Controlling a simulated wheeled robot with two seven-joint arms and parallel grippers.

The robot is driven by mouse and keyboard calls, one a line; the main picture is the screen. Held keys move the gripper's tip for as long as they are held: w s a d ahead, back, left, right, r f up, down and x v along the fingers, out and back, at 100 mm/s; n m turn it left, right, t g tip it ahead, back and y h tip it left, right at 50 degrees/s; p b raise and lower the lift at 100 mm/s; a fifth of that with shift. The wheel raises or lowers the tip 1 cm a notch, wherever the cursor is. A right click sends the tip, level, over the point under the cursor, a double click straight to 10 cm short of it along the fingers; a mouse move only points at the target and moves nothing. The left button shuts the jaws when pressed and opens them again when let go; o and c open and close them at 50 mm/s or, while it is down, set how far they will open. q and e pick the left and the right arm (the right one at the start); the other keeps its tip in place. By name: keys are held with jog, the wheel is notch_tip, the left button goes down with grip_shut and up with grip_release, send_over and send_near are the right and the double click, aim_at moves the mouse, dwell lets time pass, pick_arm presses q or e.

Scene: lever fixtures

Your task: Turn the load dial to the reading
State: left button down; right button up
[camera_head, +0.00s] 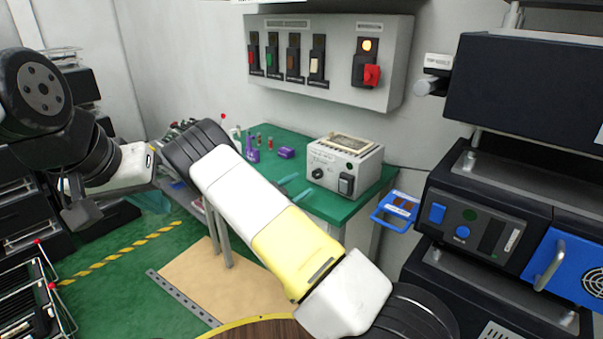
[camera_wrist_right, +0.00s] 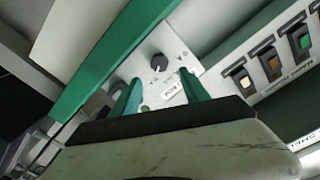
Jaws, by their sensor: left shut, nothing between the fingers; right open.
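The load dial (camera_head: 318,173) is a small black knob on the front of a grey box (camera_head: 370,173) on the green bench. In the right wrist view the dial (camera_wrist_right: 159,62) shows beyond the fingers, roughly between them, with a gap. Its pointer reading is too small to tell. My right gripper (camera_head: 297,186) has its teal fingers apart with nothing between them, in front of the box; it also shows in the right wrist view (camera_wrist_right: 160,92). My left gripper (camera_head: 80,212) is shut and empty at the far left, away from the bench.
A black switch (camera_head: 346,185) sits beside the dial. A wall panel (camera_head: 386,95) carries several switches and a red lever. Purple items (camera_head: 253,153) stand on the green bench (camera_head: 330,207). Black equipment with a blue tray (camera_head: 395,212) stands at the right.

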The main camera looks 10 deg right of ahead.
aim_at(316, 175)
jog(key=x, duration=0.7)
jog(key=shift+w+d, duration=0.1)
jog(key=shift+d, duration=0.05)
grip_shut()
